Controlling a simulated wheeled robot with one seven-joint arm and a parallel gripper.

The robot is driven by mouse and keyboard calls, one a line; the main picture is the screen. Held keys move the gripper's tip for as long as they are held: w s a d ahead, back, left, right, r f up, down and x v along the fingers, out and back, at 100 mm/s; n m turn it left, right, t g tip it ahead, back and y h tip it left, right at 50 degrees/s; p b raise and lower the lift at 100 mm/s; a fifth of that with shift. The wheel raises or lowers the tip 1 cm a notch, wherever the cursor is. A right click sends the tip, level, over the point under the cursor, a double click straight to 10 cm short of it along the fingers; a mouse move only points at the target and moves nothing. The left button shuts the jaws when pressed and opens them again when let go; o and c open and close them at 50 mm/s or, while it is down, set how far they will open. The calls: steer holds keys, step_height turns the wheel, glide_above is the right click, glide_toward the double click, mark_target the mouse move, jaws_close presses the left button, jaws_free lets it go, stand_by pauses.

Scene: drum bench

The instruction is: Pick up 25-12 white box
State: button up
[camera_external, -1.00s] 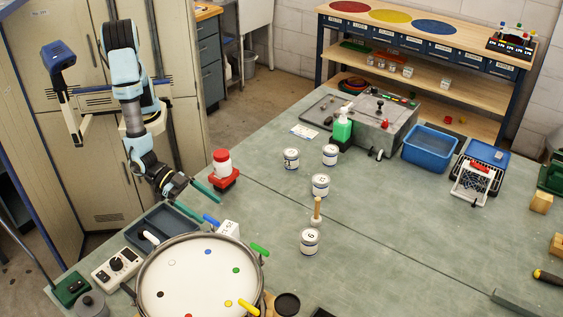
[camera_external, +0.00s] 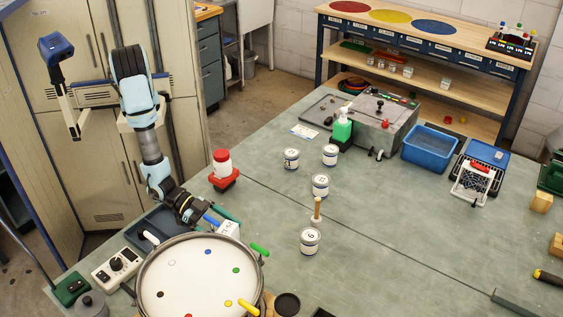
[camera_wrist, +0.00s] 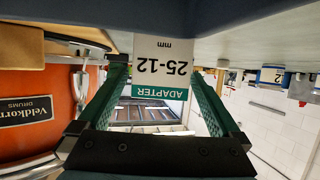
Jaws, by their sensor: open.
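The 25-12 white box (camera_external: 230,229) stands on the bench beside the drum's upper right rim. In the wrist view the box (camera_wrist: 163,68) is upside down, with "25-12 mm" and a green "ADAPTER" band readable. My gripper (camera_external: 217,221) has green fingers and is low at the box's left side. In the wrist view my gripper (camera_wrist: 157,76) is open, with one fingertip near each side edge of the box. I cannot tell whether the fingers touch it. Part of the box is hidden behind the gripper in the external view.
The drum (camera_external: 197,281) with coloured dots and clips is close below the gripper. A blue-grey tray (camera_external: 146,228) lies left. Several white cans (camera_external: 310,240) stand to the right. The bench centre (camera_external: 400,220) is clear.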

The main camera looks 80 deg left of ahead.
steer(key=shift+w+d+f, duration=0.2)
steer(key=shift+w+d, duration=0.05)
steer(key=shift+w, duration=0.1)
steer(key=c, duration=1.4)
